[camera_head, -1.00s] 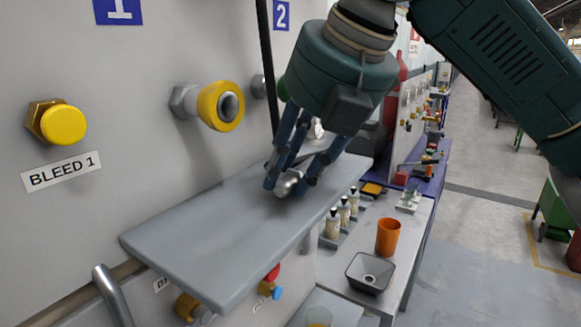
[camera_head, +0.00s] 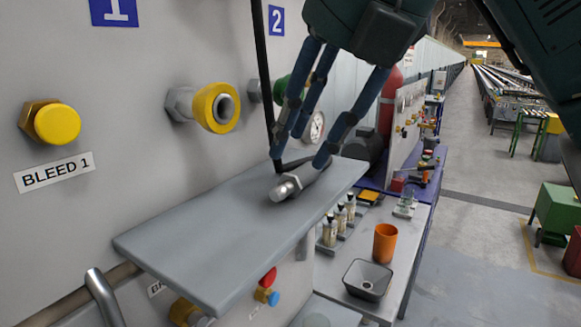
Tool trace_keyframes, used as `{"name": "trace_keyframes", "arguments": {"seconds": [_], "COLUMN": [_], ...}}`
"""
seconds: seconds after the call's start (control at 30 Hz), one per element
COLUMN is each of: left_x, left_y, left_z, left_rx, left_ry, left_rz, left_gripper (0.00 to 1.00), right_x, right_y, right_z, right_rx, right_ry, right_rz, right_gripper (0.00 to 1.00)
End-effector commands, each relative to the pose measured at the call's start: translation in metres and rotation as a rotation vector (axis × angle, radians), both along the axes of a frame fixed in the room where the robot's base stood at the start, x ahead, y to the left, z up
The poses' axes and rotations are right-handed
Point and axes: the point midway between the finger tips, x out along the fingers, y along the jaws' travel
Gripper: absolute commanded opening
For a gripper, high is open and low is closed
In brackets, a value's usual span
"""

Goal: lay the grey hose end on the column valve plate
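The grey hose end (camera_head: 286,189), a short metallic fitting with a thicker grey part behind it, lies on the grey plate (camera_head: 190,245), near its far right part. The plate juts out from the wall panel. My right gripper (camera_head: 304,152) is just above the hose end with its blue fingers spread apart. The fingertips straddle the fitting's rear part; whether one still touches it I cannot tell. My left gripper is not in view.
A yellow-ringed port (camera_head: 217,107) and a yellow bleed knob (camera_head: 58,124) stick out of the wall. A gauge (camera_head: 317,127) sits behind the fingers. Below right, a bench holds small bottles (camera_head: 330,231), an orange cup (camera_head: 385,243) and a dark bowl (camera_head: 368,279). The plate's near part is clear.

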Motion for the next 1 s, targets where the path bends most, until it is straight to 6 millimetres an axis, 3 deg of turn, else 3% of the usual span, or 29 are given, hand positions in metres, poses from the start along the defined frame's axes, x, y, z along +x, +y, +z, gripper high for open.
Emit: {"name": "trace_keyframes", "arguments": {"seconds": [0.13,0.3,1.0], "left_x": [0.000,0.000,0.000], "left_y": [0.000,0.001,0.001], "left_z": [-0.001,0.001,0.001], "left_rx": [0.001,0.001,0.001], "left_ry": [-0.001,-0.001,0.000], "left_rz": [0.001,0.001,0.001], "left_gripper": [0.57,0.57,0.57], "right_x": [-0.012,-0.019,-0.021], "right_y": [-0.009,-0.014,-0.016], "right_z": [0.027,0.043,0.046], "right_rx": [0.000,-0.001,0.000], "right_ry": [-0.003,-0.002,0.000], "right_rz": [-0.001,-0.001,0.000], "right_gripper": [0.36,0.36,0.36]}}
